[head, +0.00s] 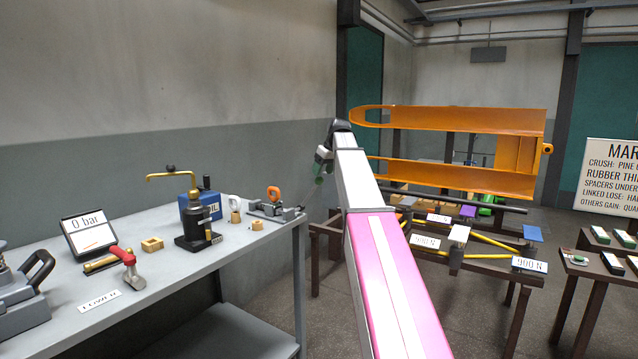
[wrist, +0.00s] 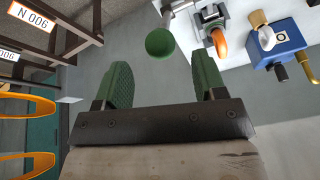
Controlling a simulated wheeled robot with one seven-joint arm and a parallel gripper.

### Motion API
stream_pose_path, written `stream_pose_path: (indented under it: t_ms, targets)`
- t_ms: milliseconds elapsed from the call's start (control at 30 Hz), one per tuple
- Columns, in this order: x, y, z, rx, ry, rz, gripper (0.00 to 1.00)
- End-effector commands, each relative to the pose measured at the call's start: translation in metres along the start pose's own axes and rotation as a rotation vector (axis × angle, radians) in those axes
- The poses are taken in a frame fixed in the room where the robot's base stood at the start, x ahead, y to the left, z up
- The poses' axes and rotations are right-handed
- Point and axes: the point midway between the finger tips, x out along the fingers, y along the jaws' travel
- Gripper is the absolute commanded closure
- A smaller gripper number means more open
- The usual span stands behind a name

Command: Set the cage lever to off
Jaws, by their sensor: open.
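A round green knob (wrist: 160,42) shows in the wrist view, just beyond the fingertips and between their lines, apart from both. A short grey rod seems to run from it toward the table; this looks like a lever, but no cage or off mark is legible. My gripper (wrist: 163,65) has its two green ribbed fingers spread, with nothing between them. In the head view my gripper (head: 322,160) is past the table's right end, partly hidden by my arm.
An orange frame (head: 450,119) stands behind my arm, above brown tables.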

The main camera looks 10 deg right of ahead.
Motion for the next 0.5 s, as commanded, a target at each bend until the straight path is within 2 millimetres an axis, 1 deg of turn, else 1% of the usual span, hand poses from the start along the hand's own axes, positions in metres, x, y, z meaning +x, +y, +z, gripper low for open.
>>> stream_pose_path:
  t_ms: [33, 200, 300, 500]
  targets:
    - [0.011, -0.001, 0.001, 0.000, -0.002, -0.002, 0.36]
    - [0.036, 0.000, 0.000, 0.000, -0.002, -0.001, 0.36]
    - [0.046, 0.000, 0.000, 0.001, 0.000, 0.000, 0.36]
    - [0.055, 0.000, 0.000, 0.001, 0.000, 0.000, 0.36]
